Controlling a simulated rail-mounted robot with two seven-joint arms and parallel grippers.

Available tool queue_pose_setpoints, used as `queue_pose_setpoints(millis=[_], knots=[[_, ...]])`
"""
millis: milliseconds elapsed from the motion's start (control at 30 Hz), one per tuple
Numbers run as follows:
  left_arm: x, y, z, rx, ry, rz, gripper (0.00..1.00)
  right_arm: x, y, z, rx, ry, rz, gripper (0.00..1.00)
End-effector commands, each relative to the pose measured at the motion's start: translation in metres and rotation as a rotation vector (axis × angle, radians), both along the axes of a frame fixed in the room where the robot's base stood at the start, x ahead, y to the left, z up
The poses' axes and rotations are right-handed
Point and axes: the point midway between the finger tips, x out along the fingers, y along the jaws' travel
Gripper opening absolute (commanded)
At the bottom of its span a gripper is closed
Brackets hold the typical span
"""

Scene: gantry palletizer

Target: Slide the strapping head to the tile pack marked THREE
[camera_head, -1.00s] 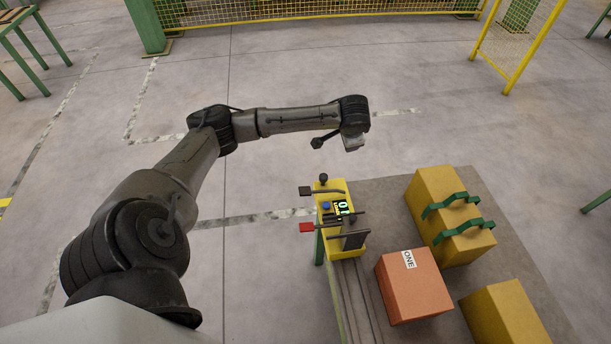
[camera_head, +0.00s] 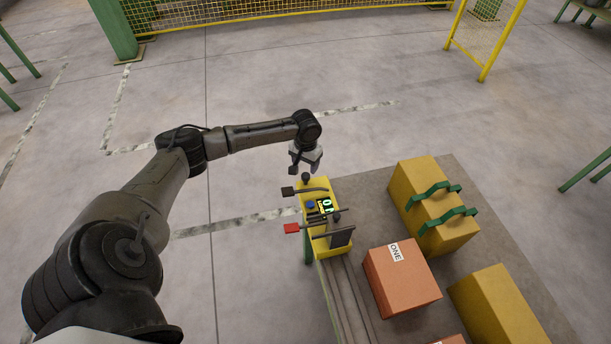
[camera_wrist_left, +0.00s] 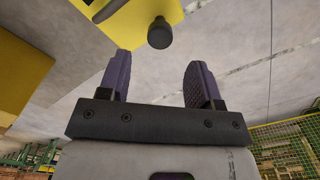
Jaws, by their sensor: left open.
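The strapping head (camera_head: 318,240) is a yellow unit with a lit display, a blue button, a red-ended lever and a dark-ended lever. My left gripper (camera_head: 304,166) is open and empty, just above and beyond the knob. In the wrist view its fingers (camera_wrist_left: 158,60) point toward the knob, which is not between them. An orange tile pack marked ONE (camera_head: 405,283) sits right of the rail. No THREE mark is visible.
The rail (camera_head: 345,300) runs toward the bottom edge along the platform (camera_head: 475,220). A yellow box with green handles (camera_head: 420,200) and another yellow box (camera_head: 497,305) stand to the right. Another orange pack (camera_head: 452,341) is cut off below. Open floor lies beyond, with yellow fencing (camera_head: 280,12).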

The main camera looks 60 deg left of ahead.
Motion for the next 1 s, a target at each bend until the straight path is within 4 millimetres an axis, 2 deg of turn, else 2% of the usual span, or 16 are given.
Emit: queue_pose_setpoints(millis=[33, 200, 400, 600, 900, 1000], knots=[[0.000, 0.000, -0.011, -0.001, 0.002, 0.001, 0.59, 0.000, 0.000, -0.001, -0.001, 0.000, 0.001, 0.43], [0.000, 0.000, -0.037, 0.000, 0.001, 0.000, 0.59, 0.001, -0.001, -0.004, -0.005, -0.002, 0.004, 0.43], [0.000, 0.000, -0.058, 0.001, 0.000, 0.000, 0.59, 0.001, -0.003, -0.006, -0.011, -0.002, 0.007, 0.43], [0.000, 0.000, -0.066, 0.001, 0.000, -0.001, 0.59, 0.001, -0.003, -0.006, -0.010, -0.003, 0.007, 0.43], [0.000, 0.000, -0.067, 0.001, 0.000, -0.002, 0.59, 0.001, -0.002, -0.006, -0.006, -0.002, 0.003, 0.43], [0.000, 0.000, -0.067, 0.001, 0.000, -0.002, 0.50, 0.001, -0.001, -0.006, -0.003, -0.003, 0.002, 0.43]])
